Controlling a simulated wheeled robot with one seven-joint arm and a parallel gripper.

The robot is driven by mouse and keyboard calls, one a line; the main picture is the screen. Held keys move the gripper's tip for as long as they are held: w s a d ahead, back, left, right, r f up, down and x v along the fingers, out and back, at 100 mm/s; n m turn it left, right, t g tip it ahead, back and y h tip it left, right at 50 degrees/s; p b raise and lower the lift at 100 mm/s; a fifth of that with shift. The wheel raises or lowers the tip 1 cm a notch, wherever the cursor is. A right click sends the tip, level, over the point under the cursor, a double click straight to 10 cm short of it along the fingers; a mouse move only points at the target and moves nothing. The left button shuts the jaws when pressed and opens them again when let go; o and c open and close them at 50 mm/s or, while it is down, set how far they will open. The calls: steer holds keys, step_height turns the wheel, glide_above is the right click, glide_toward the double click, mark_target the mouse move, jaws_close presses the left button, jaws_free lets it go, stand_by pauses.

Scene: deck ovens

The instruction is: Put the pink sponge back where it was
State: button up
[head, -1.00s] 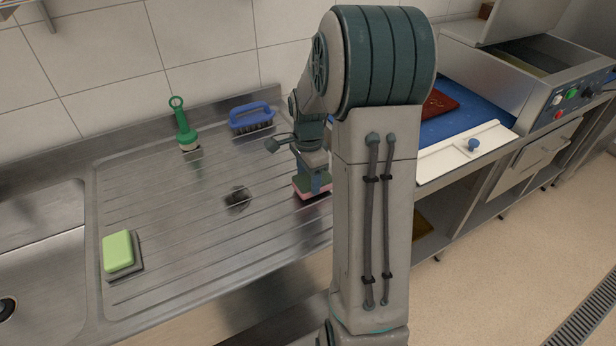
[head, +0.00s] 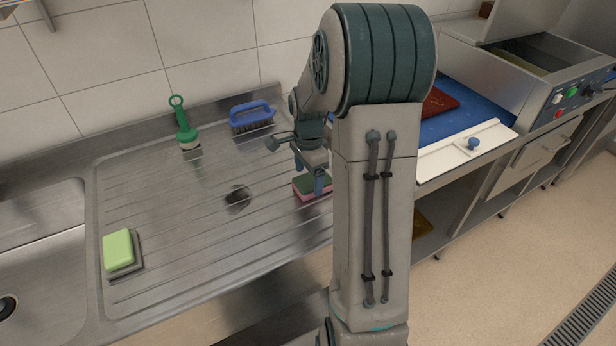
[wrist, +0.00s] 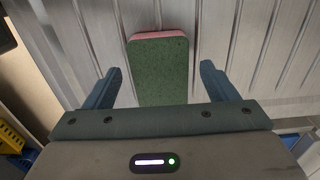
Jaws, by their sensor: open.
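The pink sponge (head: 308,195) has a dark green top layer and lies on the steel drainboard (head: 215,220), close beside my arm. It also shows in the wrist view (wrist: 160,70), green side facing the camera with a pink edge at its far end. My gripper (wrist: 160,88) is open, with one blue finger on each side of the sponge and gaps between fingers and sponge. In the head view my gripper (head: 318,180) is just above the sponge, and my arm hides part of it.
A light green sponge (head: 118,250) lies on a grey pad at the drainboard's left. A green brush (head: 184,125) and a blue brush (head: 252,118) stand near the back wall. A sink (head: 40,260) is at far left; a blue board (head: 450,115) lies right of my arm.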

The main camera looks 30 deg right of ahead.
mark_target(308, 182)
step_height(308, 182, up, 10)
steer(key=s+a+n+t, duration=0.1)
steer(key=s+a+n, duration=0.5)
steer(key=s+n, duration=0.2)
steer(key=s+a+r+n+t, duration=0.1)
steer(key=s+a+n+t, duration=0.1)
steer(key=s+a+n, duration=0.5)
steer(key=s+n, duration=0.2)
steer(key=s, duration=0.2)
steer(key=shift+n, duration=0.3)
steer(key=shift+s+r, duration=0.1)
steer(key=shift+c, duration=0.2)
